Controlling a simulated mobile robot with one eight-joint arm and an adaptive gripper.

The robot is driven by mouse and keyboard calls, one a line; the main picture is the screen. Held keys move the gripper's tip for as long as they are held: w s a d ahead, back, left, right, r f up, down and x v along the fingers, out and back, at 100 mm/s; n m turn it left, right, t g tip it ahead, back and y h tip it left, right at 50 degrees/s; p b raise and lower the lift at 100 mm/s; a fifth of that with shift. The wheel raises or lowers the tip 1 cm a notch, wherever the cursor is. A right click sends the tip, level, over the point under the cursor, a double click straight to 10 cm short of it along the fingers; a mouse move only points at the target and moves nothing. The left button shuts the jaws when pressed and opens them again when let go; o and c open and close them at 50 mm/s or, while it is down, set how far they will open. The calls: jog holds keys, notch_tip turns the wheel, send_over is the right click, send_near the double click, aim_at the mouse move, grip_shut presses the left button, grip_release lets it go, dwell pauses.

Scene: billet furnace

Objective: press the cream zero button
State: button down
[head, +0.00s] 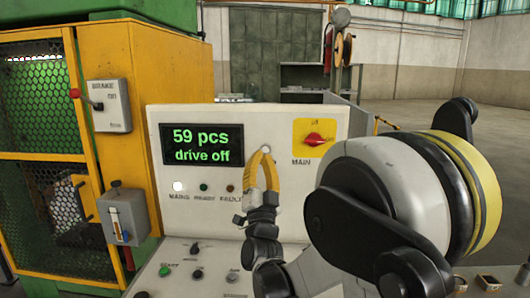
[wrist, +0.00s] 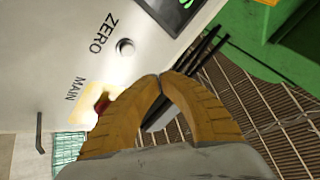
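The cream zero button (wrist: 125,48) is a small round knob on the pale panel, beside the word ZERO in the wrist view. In the head view I cannot make it out; my gripper covers that part of the panel. My gripper (head: 265,150) has yellow-orange fingers pointing up in front of the panel, between the display and the main switch. In the wrist view its fingertips (wrist: 160,76) meet with nothing between them, to the lower right of the button in the picture and apart from it there.
The display (head: 202,144) reads "59 pcs, drive off". The red main switch (head: 314,139) sits on a yellow plate to the right. Indicator lamps (head: 203,187) and a lower control desk (head: 197,274) lie below. A yellow guard frame (head: 150,110) with a brake box (head: 108,105) stands left.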

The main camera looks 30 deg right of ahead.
aim_at(263, 151)
jog(key=shift+w+d, duration=0.5)
jog(key=shift+w, duration=0.25)
jog(key=shift+w+d, duration=0.45)
jog(key=shift+w, duration=0.25)
jog(key=shift+w+d, duration=0.5)
jog(key=shift+w, duration=0.25)
jog(key=shift+w, duration=0.1)
jog(key=shift+w+d, duration=0.25)
jog(key=shift+w, duration=0.05)
jog(key=shift+w+d, duration=0.25)
jog(key=shift+w, duration=0.1)
dwell(0.4)
dwell(0.3)
jog(key=shift+s+a, duration=0.5)
jog(key=shift+s, duration=0.25)
jog(key=s+a, duration=0.1)
jog(key=s, duration=0.1)
jog(key=s+a, duration=0.1)
jog(key=s, duration=0.1)
jog(key=shift+a+b, duration=0.3)
jog(key=shift+a, duration=0.1)
